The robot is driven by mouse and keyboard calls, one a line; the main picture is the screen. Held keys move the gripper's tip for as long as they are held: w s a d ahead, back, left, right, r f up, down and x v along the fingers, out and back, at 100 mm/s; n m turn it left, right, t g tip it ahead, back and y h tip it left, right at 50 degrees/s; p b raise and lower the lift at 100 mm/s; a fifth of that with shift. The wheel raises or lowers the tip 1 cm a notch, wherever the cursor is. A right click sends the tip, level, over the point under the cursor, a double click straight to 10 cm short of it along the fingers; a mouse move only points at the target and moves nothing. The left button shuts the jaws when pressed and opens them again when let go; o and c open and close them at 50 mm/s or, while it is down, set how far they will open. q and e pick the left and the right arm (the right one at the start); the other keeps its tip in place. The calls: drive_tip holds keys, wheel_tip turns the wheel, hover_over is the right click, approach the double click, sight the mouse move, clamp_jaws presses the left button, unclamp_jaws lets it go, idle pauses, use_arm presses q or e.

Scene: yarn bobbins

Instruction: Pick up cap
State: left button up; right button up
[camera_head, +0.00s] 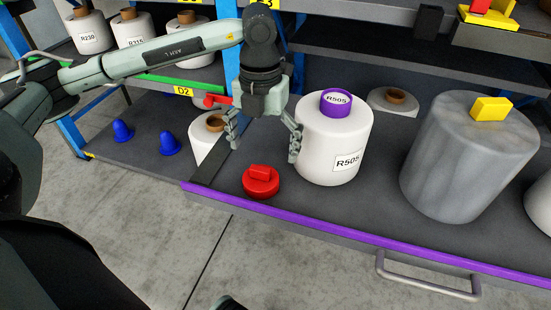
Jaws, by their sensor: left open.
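A red cap (261,181) with a raised grip on top lies on the dark shelf near its purple front edge. My left gripper (263,147) points down above and slightly behind the red cap, with its fingers spread and nothing between them. Its right finger is close to the white bobbin R505 (329,150); I cannot tell if they touch. Other caps are a yellow one (491,108) on a grey bobbin and two blue ones (122,131) on the shelf at left. My right gripper is not in view.
The pulled-out shelf has a purple front edge (330,229) and a metal handle (428,280). The large grey bobbin (461,160) stands at right, and a white bobbin (205,142) stands behind the gripper at left. Upper shelves hold more bobbins. Shelf room is clear right of the red cap along the front.

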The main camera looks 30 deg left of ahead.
sight(260, 168)
use_arm(q)
drive_tip(key=shift+s+f, duration=0.2)
drive_tip(key=shift+f, duration=0.15)
drive_tip(key=f, duration=0.2)
drive_tip(key=s+f, duration=0.1)
drive_tip(key=f, duration=0.2)
drive_tip(key=shift+s+f+p, duration=0.1)
drive_tip(key=shift+f+p, duration=0.15)
drive_tip(key=shift+p, duration=0.05)
drive_tip(key=shift+f, duration=0.5)
drive_tip(key=c, duration=1)
drive_tip(key=shift+o, duration=0.2)
use_arm(e)
drive_tip(key=shift+s+a+f, duration=0.15)
drive_tip(key=shift+s+f, duration=0.15)
drive_tip(key=shift+f, duration=0.3)
use_arm(q)
drive_tip(key=shift+r, duration=0.1)
